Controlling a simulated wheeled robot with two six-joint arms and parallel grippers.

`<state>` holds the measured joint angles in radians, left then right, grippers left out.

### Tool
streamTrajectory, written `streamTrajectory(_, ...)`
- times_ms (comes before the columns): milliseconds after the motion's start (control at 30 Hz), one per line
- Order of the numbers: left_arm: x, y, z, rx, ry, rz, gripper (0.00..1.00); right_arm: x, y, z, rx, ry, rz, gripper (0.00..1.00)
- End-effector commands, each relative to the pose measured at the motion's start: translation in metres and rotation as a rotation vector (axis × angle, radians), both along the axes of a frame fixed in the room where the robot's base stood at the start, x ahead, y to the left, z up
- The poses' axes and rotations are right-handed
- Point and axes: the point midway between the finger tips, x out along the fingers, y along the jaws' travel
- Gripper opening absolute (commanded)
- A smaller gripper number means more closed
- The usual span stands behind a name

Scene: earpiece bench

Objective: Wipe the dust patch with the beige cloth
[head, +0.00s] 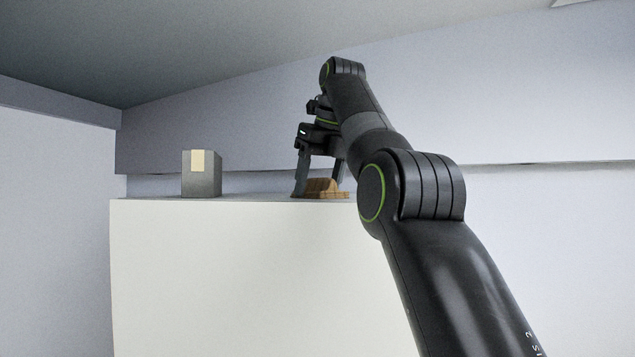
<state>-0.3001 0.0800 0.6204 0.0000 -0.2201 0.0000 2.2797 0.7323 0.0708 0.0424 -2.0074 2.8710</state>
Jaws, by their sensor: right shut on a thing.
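My right gripper (319,182) points down at the top of the white bench, with its two fingers on either side of a tan-brown folded thing, which I take to be the beige cloth (322,188). The gripper is shut on the cloth, and the cloth is low at the bench top; I cannot tell whether it touches the surface. The dust patch cannot be made out, as the bench top is seen almost edge-on. My left gripper is not in view.
The white bench (235,275) shows mostly its front face. A pale wall rises behind.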

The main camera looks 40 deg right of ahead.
Motion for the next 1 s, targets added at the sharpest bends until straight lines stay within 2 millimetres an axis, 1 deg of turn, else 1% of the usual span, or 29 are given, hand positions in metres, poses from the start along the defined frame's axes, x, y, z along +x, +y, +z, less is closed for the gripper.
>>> streamTrajectory(300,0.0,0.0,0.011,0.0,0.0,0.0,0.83,0.02,0.017,-0.001,-0.002,0.001,0.001,0.36)
streamTrajectory(467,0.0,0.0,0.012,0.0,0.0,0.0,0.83,0.023,0.02,-0.002,0.0,0.0,0.001,0.36)
streamTrajectory(800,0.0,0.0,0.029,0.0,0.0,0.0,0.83,0.042,0.036,0.001,-0.001,0.002,0.002,0.36)
streamTrajectory(1000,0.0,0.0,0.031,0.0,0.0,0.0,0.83,0.047,0.04,-0.001,0.0,0.001,0.001,0.36)
